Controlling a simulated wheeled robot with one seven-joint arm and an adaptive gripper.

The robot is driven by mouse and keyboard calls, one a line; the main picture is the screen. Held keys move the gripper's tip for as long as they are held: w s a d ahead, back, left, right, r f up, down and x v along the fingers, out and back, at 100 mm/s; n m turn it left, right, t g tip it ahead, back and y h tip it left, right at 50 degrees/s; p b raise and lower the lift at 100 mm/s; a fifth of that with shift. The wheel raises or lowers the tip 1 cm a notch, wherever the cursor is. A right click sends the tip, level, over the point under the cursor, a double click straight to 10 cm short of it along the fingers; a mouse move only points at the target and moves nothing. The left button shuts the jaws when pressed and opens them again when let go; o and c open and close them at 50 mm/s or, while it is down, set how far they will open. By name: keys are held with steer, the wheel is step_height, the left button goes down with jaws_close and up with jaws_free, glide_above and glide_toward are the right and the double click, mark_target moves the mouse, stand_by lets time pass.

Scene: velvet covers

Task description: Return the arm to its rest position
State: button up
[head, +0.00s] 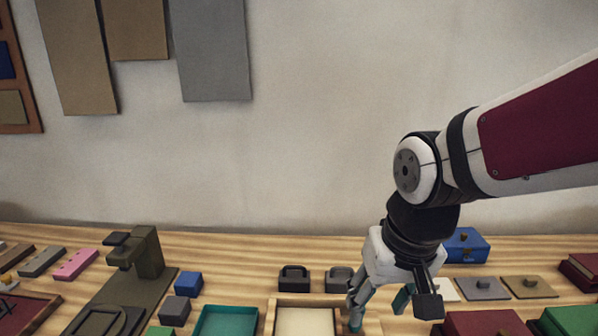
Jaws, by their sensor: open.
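My gripper (380,309) points down over the wooden table (225,262), right of the middle in the head view. Its fingers are spread apart and I see nothing between them. The fingertips are beside the right edge of a shallow wooden tray with a cream inside (307,322). I cannot tell whether they touch the table. My arm reaches in from the right edge of the view and bends down at a grey and white joint.
Two dark boxes with handles (294,279) stand behind the tray. A teal tray (227,321) and small blue and grey blocks are left of it. A blue box (466,245), flat knobbed plates (481,288) and a dark red box (487,323) are close right. A dark green stand (148,254) is farther left.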

steer(key=s+d+r+m+t, duration=0.1)
steer(key=s+d+r+t, duration=0.1)
steer(key=s+d+r, duration=0.4)
steer(key=s+d, duration=0.1)
steer(key=s, duration=0.2)
steer(key=shift+s+d+r+t+h, duration=0.15)
steer(key=shift+s+d+t+h, duration=0.15)
steer(key=shift+s+t+h, duration=0.1)
